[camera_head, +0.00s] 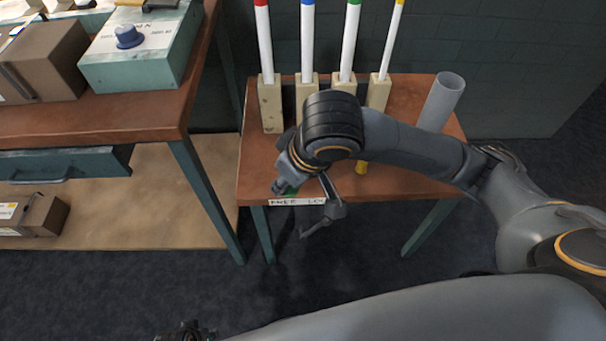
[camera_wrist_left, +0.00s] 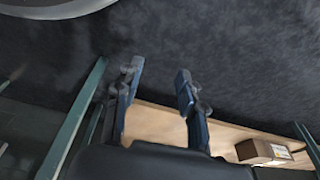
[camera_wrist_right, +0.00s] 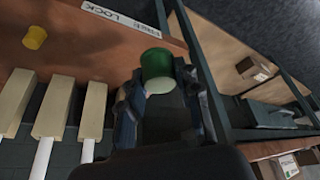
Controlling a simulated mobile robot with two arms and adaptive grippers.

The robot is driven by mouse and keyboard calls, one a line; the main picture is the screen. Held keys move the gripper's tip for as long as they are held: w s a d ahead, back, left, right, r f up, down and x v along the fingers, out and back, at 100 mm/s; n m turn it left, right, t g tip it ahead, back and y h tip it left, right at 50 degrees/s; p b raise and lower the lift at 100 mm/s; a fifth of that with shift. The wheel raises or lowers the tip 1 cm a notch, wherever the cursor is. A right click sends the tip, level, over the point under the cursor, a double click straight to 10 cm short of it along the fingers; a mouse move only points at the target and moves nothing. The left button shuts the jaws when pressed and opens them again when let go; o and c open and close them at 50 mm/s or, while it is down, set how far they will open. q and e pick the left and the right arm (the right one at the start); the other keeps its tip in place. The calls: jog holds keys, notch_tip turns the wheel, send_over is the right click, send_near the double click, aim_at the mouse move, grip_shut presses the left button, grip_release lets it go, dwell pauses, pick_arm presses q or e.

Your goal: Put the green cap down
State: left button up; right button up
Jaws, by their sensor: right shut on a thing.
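The green cap (camera_wrist_right: 157,65) is between the fingers of my right gripper (camera_wrist_right: 160,85), which is shut on it. In the head view a sliver of the green cap (camera_head: 290,191) shows under my right wrist, close to the front edge of the small brown table (camera_head: 420,170). The wrist hides most of it, and I cannot tell whether it touches the tabletop. My left gripper (camera_wrist_left: 155,85) is open and empty, over the dark floor, away from the table.
A yellow cap (camera_wrist_right: 35,37) lies on the tabletop. White tubes with red, blue, green and yellow ends stand in wooden blocks (camera_head: 270,105) at the back. A grey cylinder (camera_head: 443,102) stands at the right. A label strip (camera_head: 297,201) marks the front edge. A workbench (camera_head: 150,110) stands at the left.

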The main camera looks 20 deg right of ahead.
jog(key=w+d+f+b, duration=0.1)
jog(key=w+f, duration=0.2)
jog(key=w+d+f+b, duration=0.1)
jog(key=w+d+f, duration=0.1)
jog(key=w, duration=0.2)
jog(key=w+d+f+b, duration=0.2)
jog(key=w+f, duration=0.1)
jog(key=w, duration=0.1)
jog(key=shift+f, duration=0.3)
jog(key=shift+w+f, duration=0.25)
notch_tip(320, 180, down, 2)
jog(key=shift+w+d+f+b, duration=0.1)
jog(key=shift+b, duration=0.5)
jog(key=shift+f, duration=0.6)
pick_arm(q)
notch_tip(320, 180, up, 18)
jog(key=t, duration=0.1)
jog(key=shift+w+f, duration=0.15)
jog(key=shift+w, duration=0.15)
jog(key=shift+a, duration=0.1)
pick_arm(e)
jog(key=shift+f, duration=0.1)
jog(key=o, duration=0.7)
jog(key=shift+o, duration=0.2)
